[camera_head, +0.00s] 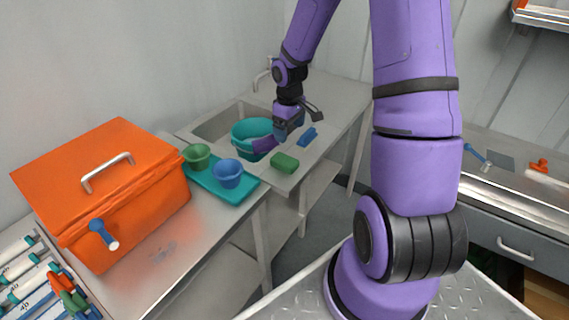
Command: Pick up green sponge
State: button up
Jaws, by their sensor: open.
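The green sponge (285,163) lies flat on the near part of the metal sink counter, right of the teal tray. My gripper (285,143) is above the counter, just behind the sponge in the picture and apart from it. It is open and empty, with one finger reaching toward the teal basin and the other out to the right. A blue sponge (307,136) lies on the counter to the right of my gripper.
A teal basin (243,128) stands in the sink beside my gripper. A teal tray (213,189) holds a green cup (197,156) and a blue cup (228,174). A large orange box (110,190) stands at left. A faucet (262,78) rises behind the sink.

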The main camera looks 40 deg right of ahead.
notch_tip(320, 180, down, 2)
send_over(284, 159)
jog(key=s+d, duration=0.1)
notch_tip(284, 159, down, 6)
jog(key=shift+s+d, duration=0.1)
jog(key=shift+d, duration=0.05)
jog(key=f, duration=0.3)
jog(key=w+a+f, duration=0.1)
jog(key=shift+a+f, duration=0.1)
jog(key=shift+f, duration=0.6)
jog(key=c, duration=1.1)
jog(key=shift+o, duration=0.2)
jog(key=shift+r, duration=0.15)
